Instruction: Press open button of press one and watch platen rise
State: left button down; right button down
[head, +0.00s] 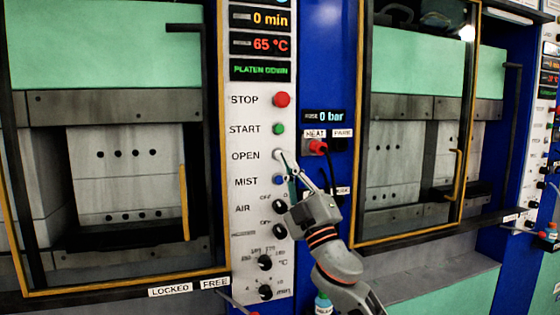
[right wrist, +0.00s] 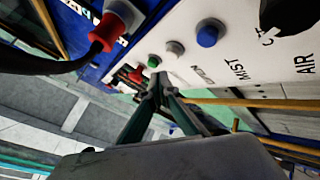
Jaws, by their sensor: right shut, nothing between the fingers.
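Press one's control panel (head: 262,105) has a column of labelled buttons. The pale round button labelled OPEN (head: 278,155) sits between the green START button (head: 278,129) and the blue MIST button (head: 279,180). The right gripper (head: 287,162) is shut and empty, its fingertips at the OPEN button; I cannot tell whether they touch. In the right wrist view the shut fingertips (right wrist: 158,78) are close below the grey-white OPEN button (right wrist: 174,48). Press one's platen area (head: 115,110) is behind a yellow-edged door frame. The display reads PLATEN DOWN (head: 261,70). My left gripper is not in view.
A red HEAT plug (head: 317,147) with a black cable is right of the panel, near my gripper. It also shows in the right wrist view (right wrist: 108,30). Black knobs (head: 265,262) are lower on the panel. A second press (head: 405,140) stands at right.

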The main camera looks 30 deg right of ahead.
jog(key=shift+w+d, duration=0.15)
jog(key=shift+w, duration=0.6)
jog(key=shift+w, duration=0.1)
dwell(0.9)
jog(key=shift+w+d, duration=0.1)
jog(key=shift+w, duration=0.2)
